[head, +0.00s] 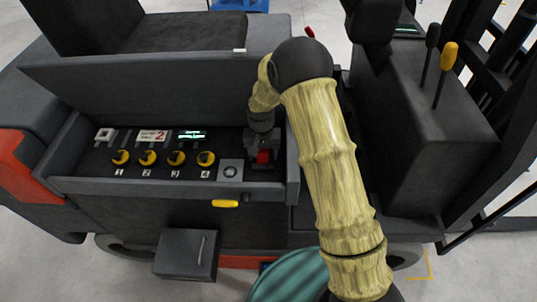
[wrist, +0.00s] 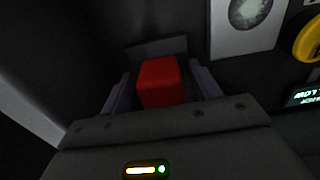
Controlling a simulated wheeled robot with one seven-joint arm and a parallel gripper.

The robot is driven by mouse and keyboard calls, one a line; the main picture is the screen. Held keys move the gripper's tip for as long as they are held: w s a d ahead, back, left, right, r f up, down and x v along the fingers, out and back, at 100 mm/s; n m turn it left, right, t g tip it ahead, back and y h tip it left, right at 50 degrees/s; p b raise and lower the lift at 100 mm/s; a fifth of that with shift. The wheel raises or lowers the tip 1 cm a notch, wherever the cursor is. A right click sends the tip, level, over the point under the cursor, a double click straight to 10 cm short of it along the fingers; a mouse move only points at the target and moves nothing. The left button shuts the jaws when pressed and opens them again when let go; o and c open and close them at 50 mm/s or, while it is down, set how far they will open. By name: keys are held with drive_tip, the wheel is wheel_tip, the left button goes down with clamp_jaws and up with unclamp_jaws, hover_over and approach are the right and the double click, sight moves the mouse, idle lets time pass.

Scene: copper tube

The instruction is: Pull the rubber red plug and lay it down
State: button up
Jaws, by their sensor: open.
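The red plug (head: 263,157) stands at the right end of the dark panel bay in the vehicle's side. In the wrist view the plug (wrist: 160,82) is a plain red block in the middle. My gripper (head: 262,146) reaches down over it from above. In the wrist view my gripper (wrist: 163,88) is open, with one finger on each side of the plug. Narrow gaps seem to show between the fingers and the plug. The plug's lower part is hidden by my gripper body, and the arm hides part of the bay in the head view.
Several yellow knobs (head: 148,157) line the panel left of the plug, with a grey plate and round button (head: 230,171) closest. A raised lid (head: 150,85) stands behind the bay. The bay's right wall (head: 293,165) is close to my gripper. Levers (head: 446,60) rise at right.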

drive_tip(key=shift+a, duration=0.1)
idle(0.7)
drive_tip(key=c, duration=1.3)
drive_tip(key=shift+r+p, duration=2)
drive_tip(key=shift+r, duration=1.05)
drive_tip(key=shift+w, duration=0.1)
drive_tip(key=w+a+p, duration=0.1)
drive_tip(key=w+a, duration=0.5)
drive_tip(key=shift+w+a, duration=0.15)
drive_tip(key=shift+w, duration=0.1)
idle(0.4)
idle(0.4)
drive_tip(key=shift+f, duration=0.1)
drive_tip(key=shift+f+b, duration=0.3)
drive_tip(key=shift+b, duration=0.05)
drive_tip(key=shift+f+b, duration=0.45)
drive_tip(key=shift+f, duration=0.3)
